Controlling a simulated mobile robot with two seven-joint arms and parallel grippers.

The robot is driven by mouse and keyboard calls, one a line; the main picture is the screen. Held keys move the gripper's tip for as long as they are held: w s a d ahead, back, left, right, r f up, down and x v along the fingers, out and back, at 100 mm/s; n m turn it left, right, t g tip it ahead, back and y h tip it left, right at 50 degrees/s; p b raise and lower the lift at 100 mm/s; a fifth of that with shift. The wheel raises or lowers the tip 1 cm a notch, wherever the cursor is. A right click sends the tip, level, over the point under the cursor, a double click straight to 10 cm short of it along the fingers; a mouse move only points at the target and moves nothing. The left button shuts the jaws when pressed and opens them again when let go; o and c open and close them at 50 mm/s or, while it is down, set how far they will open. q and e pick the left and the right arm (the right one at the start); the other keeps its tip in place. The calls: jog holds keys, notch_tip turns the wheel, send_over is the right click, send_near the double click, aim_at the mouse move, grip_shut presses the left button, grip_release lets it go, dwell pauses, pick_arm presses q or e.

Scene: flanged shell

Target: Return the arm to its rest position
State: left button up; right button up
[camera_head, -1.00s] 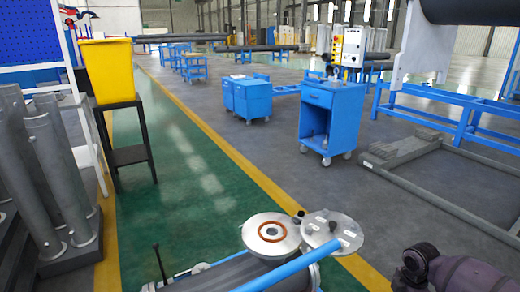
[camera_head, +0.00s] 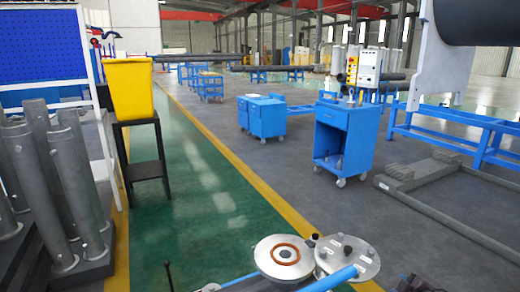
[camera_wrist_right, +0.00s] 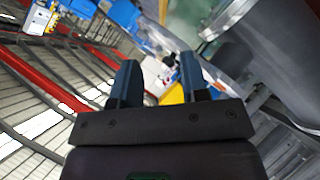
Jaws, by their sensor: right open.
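In the right wrist view my right gripper (camera_wrist_right: 158,65) is open, with its two dark fingers apart and nothing seen between them. A large grey cylindrical surface (camera_wrist_right: 275,60) lies beyond it at the upper right, apart from the fingers. Only a bit of my dark right arm shows at the bottom right. My left gripper is not in view.
A blue cart (camera_head: 343,138) and blue cabinets (camera_head: 262,116) stand farther off. A yellow bin (camera_head: 131,88) on a black stand and upright grey pipes (camera_head: 70,180) are at the left. A grey floor frame (camera_head: 430,195) lies at the right. The green walkway (camera_head: 190,210) is clear.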

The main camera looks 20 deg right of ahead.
jog(key=s+a+f+m+g+y, duration=0.15)
jog(key=s+a+f, duration=0.25)
jog(key=s+a, duration=0.65)
jog(key=s+a+f+m+y, duration=0.2)
jog(key=s+a+f, duration=0.2)
jog(key=s+a, duration=0.7)
jog(key=s+a+r+m, duration=0.3)
jog(key=s+a+r, duration=0.25)
jog(key=a, duration=0.35)
pick_arm(q)
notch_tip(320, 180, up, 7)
jog(key=p, duration=0.8)
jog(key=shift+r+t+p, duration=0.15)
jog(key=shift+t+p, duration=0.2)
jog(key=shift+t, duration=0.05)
pick_arm(e)
notch_tip(320, 180, up, 6)
jog(key=t, duration=0.1)
jog(key=shift+d+r, duration=0.2)
jog(key=shift+d, duration=0.05)
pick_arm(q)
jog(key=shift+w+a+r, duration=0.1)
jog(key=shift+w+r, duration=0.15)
pick_arm(e)
jog(key=shift+w, duration=0.1)
